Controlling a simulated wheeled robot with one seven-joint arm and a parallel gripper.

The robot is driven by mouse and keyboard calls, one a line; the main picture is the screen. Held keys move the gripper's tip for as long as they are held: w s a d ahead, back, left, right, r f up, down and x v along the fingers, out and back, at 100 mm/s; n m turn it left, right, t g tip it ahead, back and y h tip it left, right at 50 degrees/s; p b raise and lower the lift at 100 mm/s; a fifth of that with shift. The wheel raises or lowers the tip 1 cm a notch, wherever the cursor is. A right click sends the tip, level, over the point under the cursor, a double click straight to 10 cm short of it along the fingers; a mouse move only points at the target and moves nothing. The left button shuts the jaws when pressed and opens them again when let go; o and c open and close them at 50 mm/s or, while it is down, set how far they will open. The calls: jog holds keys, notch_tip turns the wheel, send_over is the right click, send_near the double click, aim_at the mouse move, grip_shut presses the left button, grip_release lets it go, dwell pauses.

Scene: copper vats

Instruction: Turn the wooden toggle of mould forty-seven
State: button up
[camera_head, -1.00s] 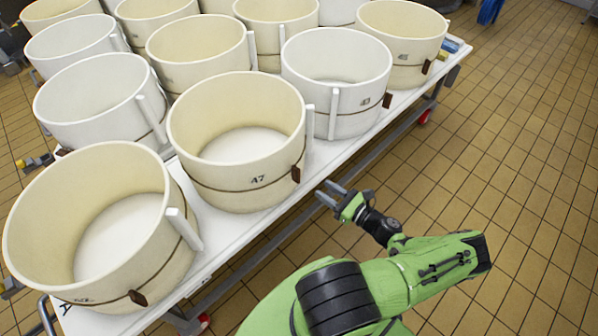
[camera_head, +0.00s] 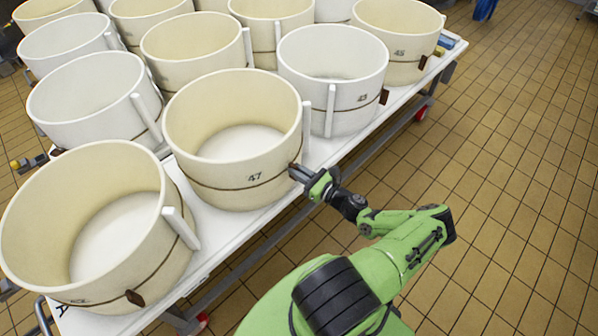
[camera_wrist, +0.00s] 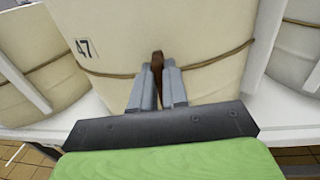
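Mould forty-seven (camera_head: 232,180) is a cream round tub with a cord around it and "47" on its side. It stands at the front edge of the white table, and its label also shows in the wrist view (camera_wrist: 84,48). Its small brown wooden toggle (camera_wrist: 157,62) sits at the cord, upright in the wrist view. My gripper (camera_head: 295,172) is at the toggle from the right, hiding most of it in the head view. In the wrist view my gripper's grey fingers (camera_wrist: 159,75) stand close on either side of the toggle, shut on it.
Neighbouring moulds stand close: a cream one (camera_head: 95,235) in front left and a white one (camera_head: 345,105) behind right. The table edge (camera_head: 245,225) runs below my gripper. The tiled floor (camera_head: 510,190) at right is clear.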

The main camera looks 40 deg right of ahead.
grip_shut()
jog(key=n, duration=0.2)
jog(key=n+b, duration=0.1)
jog(key=n, duration=0.1)
jog(key=shift+a+f, duration=0.15)
jog(key=shift+a, duration=0.2)
jog(key=n, duration=0.5)
jog(key=shift+s+a+f+b, duration=0.1)
jog(key=shift+a+f+b, duration=0.1)
jog(key=shift+a+b, duration=0.15)
jog(key=n, duration=0.3)
jog(key=n+b, duration=0.1)
jog(key=shift+a+f+n, duration=0.15)
jog(key=shift+f+n, duration=0.15)
jog(key=shift+a+f+n+b, duration=0.1)
jog(key=shift+f+n+b, duration=0.1)
jog(key=shift+n, duration=0.85)
jog(key=shift+f+n+b, duration=0.1)
jog(key=shift+n+b, duration=0.05)
jog(key=shift+n, duration=0.9)
jog(key=o, duration=0.7)
grip_release()
jog(key=shift+s, duration=0.1)
